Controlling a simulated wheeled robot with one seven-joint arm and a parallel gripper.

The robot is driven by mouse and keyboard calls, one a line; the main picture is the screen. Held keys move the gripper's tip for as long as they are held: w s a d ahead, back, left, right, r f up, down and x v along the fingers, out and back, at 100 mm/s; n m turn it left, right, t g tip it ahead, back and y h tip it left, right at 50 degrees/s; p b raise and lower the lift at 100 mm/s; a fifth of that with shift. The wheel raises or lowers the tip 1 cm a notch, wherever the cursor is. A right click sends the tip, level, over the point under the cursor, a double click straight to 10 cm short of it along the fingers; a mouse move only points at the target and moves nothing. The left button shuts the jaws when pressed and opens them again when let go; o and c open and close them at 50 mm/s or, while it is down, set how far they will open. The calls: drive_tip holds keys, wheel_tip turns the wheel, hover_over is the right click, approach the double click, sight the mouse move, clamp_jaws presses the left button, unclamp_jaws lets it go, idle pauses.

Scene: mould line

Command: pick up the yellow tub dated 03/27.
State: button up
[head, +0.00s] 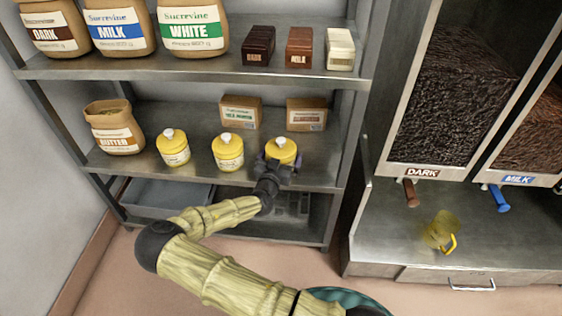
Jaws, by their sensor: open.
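Three yellow tubs with white knobbed lids stand in a row on the middle shelf: a left tub (173,148), a middle tub (228,152) and a right tub (281,149). The left and middle tubs show pale labels, but their print is too small to read. My gripper (279,163) is at the right tub, its dark open fingers on either side of the lower body. My gripper and wrist hide that tub's label. I cannot tell which tub is dated 03/27, or whether the fingers touch the right tub.
The metal shelf (210,177) also holds a butter bag (114,128) at left and two brown boxes (240,113) (306,115) behind the tubs. Chocolate bags and bars stand above. A shelf post (352,130) is right of my gripper. A yellow jug (440,231) sits under the dispensers.

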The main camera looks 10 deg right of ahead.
sight(281, 139)
drive_tip(key=shift+c, duration=0.4)
drive_tip(key=c, duration=1)
drive_tip(key=shift+r, duration=0.15)
wheel_tip(281, 139, up, 10)
drive_tip(key=p, duration=0.4)
